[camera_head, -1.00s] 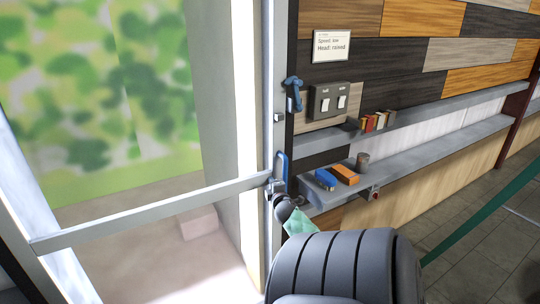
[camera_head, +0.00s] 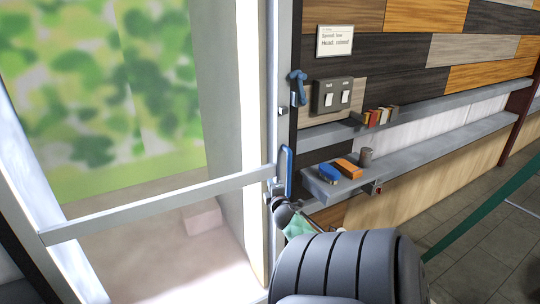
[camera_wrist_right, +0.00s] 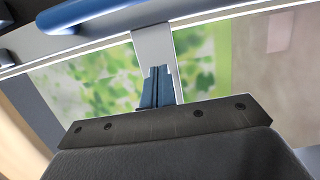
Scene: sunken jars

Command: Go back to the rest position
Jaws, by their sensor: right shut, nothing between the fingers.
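In the right wrist view, the two blue-grey fingers of my right gripper (camera_wrist_right: 157,86) are together with nothing between them. They stand out in front of the grey door bar and the glass, and I cannot tell the exact gap. In the head view my dark ribbed right arm rises from the bottom edge toward the door's edge, and the fingers are not clear there. The door's blue upright handle (camera_head: 286,172) is just above the arm's far end. The blue handle (camera_wrist_right: 90,14) also crosses the top left of the right wrist view. My left gripper is not in view.
The glass door's grey crossbar (camera_head: 160,205) spans the left. On the right, a lower shelf (camera_head: 400,155) holds a blue item (camera_head: 329,173), an orange block (camera_head: 347,168) and a grey cup (camera_head: 366,155). A switch panel (camera_head: 333,95) and a sign (camera_head: 335,40) are on the wall.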

